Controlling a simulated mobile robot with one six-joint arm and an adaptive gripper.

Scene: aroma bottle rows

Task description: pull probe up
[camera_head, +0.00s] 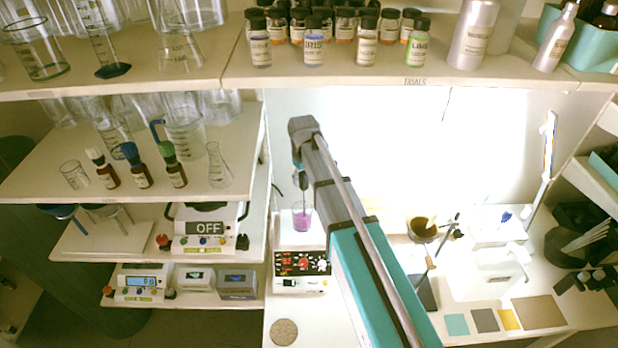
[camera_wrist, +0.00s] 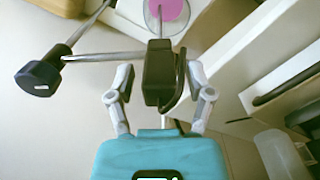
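The probe (camera_wrist: 158,72) is a black block-shaped body with a dark cable, seen between the two grey fingers of my gripper (camera_wrist: 159,82) in the wrist view. The fingers are spread, with a visible gap on the left side of the probe; contact on the right is unclear. In the head view the dark probe (camera_head: 303,181) hangs below the end of my arm, above a beaker of purple-pink liquid (camera_head: 302,219). The beaker's pink liquid also shows at the top of the wrist view (camera_wrist: 168,10). My gripper is mostly hidden behind my arm in the head view.
A metal rod (camera_wrist: 105,56) with a dark blue knob (camera_wrist: 38,78) lies left of the probe in the wrist view. The meter (camera_head: 302,265) stands just in front of the beaker. Shelves with glassware (camera_head: 185,135) are close on the left. A hotplate reads OFF (camera_head: 207,228).

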